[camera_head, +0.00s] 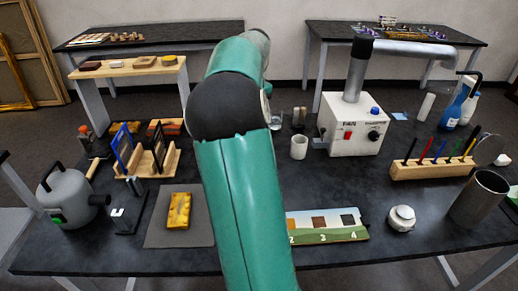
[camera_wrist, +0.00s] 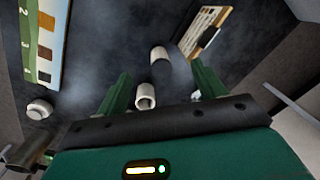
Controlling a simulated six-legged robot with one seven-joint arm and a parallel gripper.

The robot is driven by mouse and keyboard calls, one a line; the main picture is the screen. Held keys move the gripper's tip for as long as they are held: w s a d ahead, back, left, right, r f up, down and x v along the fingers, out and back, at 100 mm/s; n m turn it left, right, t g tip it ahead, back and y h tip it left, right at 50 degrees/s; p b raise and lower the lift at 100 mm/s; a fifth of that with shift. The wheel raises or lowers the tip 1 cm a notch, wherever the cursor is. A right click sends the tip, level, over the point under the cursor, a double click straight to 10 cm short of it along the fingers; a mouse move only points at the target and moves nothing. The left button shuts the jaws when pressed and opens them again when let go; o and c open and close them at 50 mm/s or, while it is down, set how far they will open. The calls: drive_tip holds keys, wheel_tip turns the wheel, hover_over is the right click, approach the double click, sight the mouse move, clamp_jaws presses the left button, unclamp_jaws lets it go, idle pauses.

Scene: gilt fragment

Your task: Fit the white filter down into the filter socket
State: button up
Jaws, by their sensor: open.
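A short white cylinder (camera_head: 299,147), likely the white filter, stands on the dark table in the head view, just left of the white box (camera_head: 350,128). The wrist view shows two short white cylinders, one ahead (camera_wrist: 158,55) and one with an open-looking end (camera_wrist: 146,97) between the fingers. I cannot tell for certain which is the filter. No filter socket can be made out for sure. My gripper (camera_wrist: 160,88) is open, its green fingers on either side of the nearer cylinder with gaps at both sides. In the head view my arm hides the gripper.
A colour strip (camera_head: 326,236) and a round white jar (camera_head: 402,218) lie nearer the front. A wooden pen rack (camera_head: 432,170), a metal cup (camera_head: 480,197) and a blue bottle (camera_head: 453,112) stand at the right. A grey kettle-like pot (camera_head: 70,200) stands at the left.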

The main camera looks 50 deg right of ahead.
drive_tip(key=shift+m+g, duration=0.4)
drive_tip(key=shift+m, duration=0.5)
drive_tip(key=d+f, duration=0.1)
drive_tip(key=f, duration=0.2)
drive_tip(key=d+f, duration=0.2)
drive_tip(key=f, duration=0.2)
drive_tip(key=s+d+f, duration=0.1)
drive_tip(key=d+f, duration=0.1)
drive_tip(key=f, duration=0.1)
drive_tip(key=shift+d+f, duration=0.15)
drive_tip(key=shift+d, duration=0.05)
drive_tip(key=shift+w+f, duration=0.15)
drive_tip(key=shift+f, duration=1.35)
drive_tip(key=shift+w+f, duration=0.1)
drive_tip(key=shift+f, duration=1.35)
drive_tip(key=shift+a, duration=0.1)
drive_tip(key=c, duration=1.1)
drive_tip(key=shift+r, duration=0.1)
